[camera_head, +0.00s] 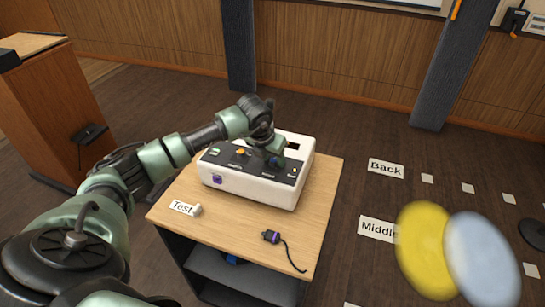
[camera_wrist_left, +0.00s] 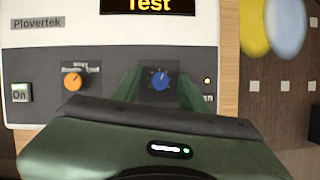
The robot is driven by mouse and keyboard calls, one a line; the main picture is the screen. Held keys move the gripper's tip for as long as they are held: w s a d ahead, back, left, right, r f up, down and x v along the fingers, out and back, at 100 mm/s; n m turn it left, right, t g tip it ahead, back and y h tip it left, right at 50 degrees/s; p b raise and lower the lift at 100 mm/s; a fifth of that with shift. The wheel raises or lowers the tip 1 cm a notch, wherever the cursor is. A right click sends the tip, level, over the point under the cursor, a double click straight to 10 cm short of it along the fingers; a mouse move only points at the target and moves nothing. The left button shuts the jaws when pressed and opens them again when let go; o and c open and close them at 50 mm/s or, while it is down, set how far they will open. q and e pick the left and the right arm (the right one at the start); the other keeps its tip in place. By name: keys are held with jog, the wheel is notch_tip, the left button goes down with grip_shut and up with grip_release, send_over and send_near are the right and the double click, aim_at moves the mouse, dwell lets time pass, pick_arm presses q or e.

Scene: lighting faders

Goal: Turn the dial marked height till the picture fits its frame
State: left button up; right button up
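A white projector-like box (camera_head: 255,187) marked Plovertek stands on a wooden table, with a grey control panel (camera_wrist_left: 110,65) on top. The panel has an orange dial (camera_wrist_left: 74,80) at left and a blue dial (camera_wrist_left: 161,80) at right. The label by the orange dial is too blurred to read, and any label by the blue dial is hidden; I cannot tell which is marked height. My left gripper (camera_wrist_left: 160,88) is over the blue dial, one finger on each side, with gaps visible between fingers and dial. It also shows in the head view (camera_head: 270,152). My right gripper is out of view.
A green On button (camera_wrist_left: 20,92) and a small lit lamp (camera_wrist_left: 207,81) flank the dials. A display (camera_wrist_left: 148,5) reads Test. A cable (camera_head: 288,250) lies on the table (camera_head: 232,235). Blurred yellow (camera_head: 425,245) and pale blue (camera_head: 482,258) ovals show at right.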

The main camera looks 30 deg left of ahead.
pick_arm(q)
grip_shut()
jog(key=b, duration=0.1)
jog(key=m+b, duration=0.1)
jog(key=b, duration=0.1)
jog(key=shift+a+f+m+h, duration=0.15)
jog(key=shift+f+m+h, duration=0.15)
jog(key=shift+h, duration=0.1)
jog(key=shift+r+m+h+b, duration=0.15)
jog(key=shift+m+h+b, duration=0.15)
jog(key=shift+m+b, duration=0.4)
jog(key=shift+r+m, duration=0.15)
jog(key=shift+m, duration=0.35)
jog(key=shift+o, duration=0.6)
grip_release()
